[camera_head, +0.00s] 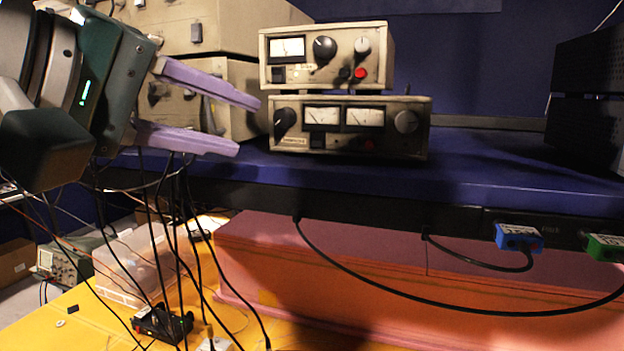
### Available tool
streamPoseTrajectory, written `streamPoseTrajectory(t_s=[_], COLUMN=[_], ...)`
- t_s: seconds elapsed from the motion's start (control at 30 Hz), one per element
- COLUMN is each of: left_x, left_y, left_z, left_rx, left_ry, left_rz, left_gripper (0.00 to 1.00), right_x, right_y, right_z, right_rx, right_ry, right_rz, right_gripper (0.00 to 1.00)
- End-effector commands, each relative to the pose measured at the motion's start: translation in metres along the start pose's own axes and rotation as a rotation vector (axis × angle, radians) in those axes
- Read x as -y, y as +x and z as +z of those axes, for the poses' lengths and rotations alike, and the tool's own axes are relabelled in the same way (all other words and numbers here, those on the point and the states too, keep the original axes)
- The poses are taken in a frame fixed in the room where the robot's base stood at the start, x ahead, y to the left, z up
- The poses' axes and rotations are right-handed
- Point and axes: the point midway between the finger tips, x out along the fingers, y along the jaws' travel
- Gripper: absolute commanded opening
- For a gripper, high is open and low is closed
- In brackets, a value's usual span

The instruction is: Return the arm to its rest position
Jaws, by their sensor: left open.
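My left gripper (238,126) comes in from the upper left of the head view. Its two purple fingers are apart, with nothing between them. The fingertips point right, in front of the stacked beige instruments; I cannot tell how far in front. My left wrist and the green gripper body fill the upper left corner. My right gripper is not in view.
Two beige meter instruments, the upper (380,72) and lower (420,118), stand on a blue shelf (490,165). Blue (518,238) and green (605,246) connectors hang at its edge with black cables. Below are a pink foam block (400,270), clear box (125,262) and hanging wires.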

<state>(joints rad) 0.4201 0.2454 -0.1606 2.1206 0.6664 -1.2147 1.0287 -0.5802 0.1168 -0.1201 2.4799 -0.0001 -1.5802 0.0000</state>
Motion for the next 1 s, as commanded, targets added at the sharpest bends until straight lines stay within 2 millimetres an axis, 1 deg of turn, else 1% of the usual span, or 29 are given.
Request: streamPoseTrajectory(t_s=[0.03,0.07,0.1,0.17,0.2,0.27,0.3,0.37,0.4,0.5,0.6,0.7,1.0], left_x=[0.032,0.052,0.079,0.116,0.139,0.169,0.186,0.207,0.217,0.235,0.243,0.246,0.246], left_y=[-0.004,-0.008,-0.016,-0.033,-0.047,-0.071,-0.088,-0.114,-0.130,-0.162,-0.181,-0.187,-0.186], left_z=[0.019,0.030,0.046,0.070,0.086,0.109,0.123,0.141,0.151,0.170,0.180,0.183,0.183], left_rx=[0.020,0.034,0.057,0.107,0.149,0.223,0.276,0.357,0.409,0.516,0.581,0.603,0.602], left_ry=[0.060,0.111,0.181,0.283,0.350,0.443,0.500,0.574,0.615,0.694,0.736,0.752,0.753], left_rz=[-0.091,-0.149,-0.228,-0.343,-0.417,-0.520,-0.582,-0.661,-0.704,-0.782,-0.819,-0.832,-0.831], left_gripper=[0.44,0.44,0.44,0.44,0.44,0.44,0.44,0.44,0.44,0.44,0.44,0.44,0.44], right_x=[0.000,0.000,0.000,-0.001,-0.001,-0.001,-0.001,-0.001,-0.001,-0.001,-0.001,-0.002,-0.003], right_y=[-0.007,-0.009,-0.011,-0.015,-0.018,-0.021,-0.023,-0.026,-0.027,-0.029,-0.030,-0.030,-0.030], right_z=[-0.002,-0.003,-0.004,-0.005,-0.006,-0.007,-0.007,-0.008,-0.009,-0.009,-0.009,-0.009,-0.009], right_rx=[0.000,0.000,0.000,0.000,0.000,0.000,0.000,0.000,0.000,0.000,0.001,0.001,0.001], right_ry=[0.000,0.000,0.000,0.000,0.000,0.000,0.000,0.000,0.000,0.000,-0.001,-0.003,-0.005], right_rz=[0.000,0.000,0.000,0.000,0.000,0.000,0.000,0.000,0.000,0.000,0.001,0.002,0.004], right_gripper=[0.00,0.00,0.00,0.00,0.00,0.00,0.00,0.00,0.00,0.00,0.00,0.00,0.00])
